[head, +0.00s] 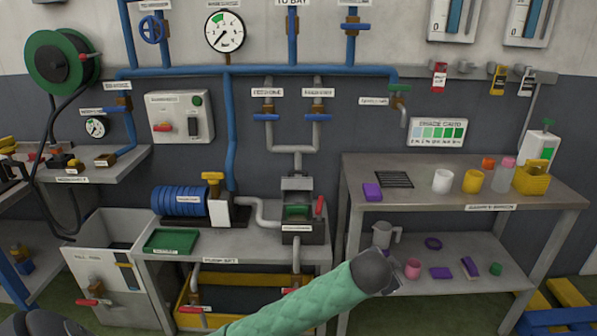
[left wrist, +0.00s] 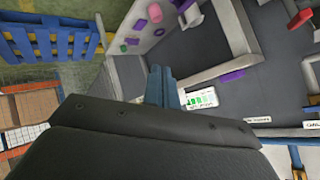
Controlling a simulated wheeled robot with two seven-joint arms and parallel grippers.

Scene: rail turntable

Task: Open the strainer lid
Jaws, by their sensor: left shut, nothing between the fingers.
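The strainer (head: 297,228) is a dark grey unit on the pump bench, with pipes joining it and a small label on its front. A green part (head: 297,211) shows on it, with a red lever (head: 320,206) at its right and a grey block (head: 297,184) above. I cannot tell which part is the lid or whether it is open. My left arm, in a green sleeve, reaches across the lower middle of the head view and ends right of and nearer than the strainer. My left gripper (left wrist: 162,86) is shut and empty in the left wrist view. My right gripper is not in view.
A blue pump (head: 180,200) and green tray (head: 171,241) share the bench. A grey sink (head: 95,265) stands left. The right table (head: 460,190) holds cups and a yellow caddy; its lower shelf (head: 455,255) holds a jug and small items. Blue-yellow pallets lie at lower right.

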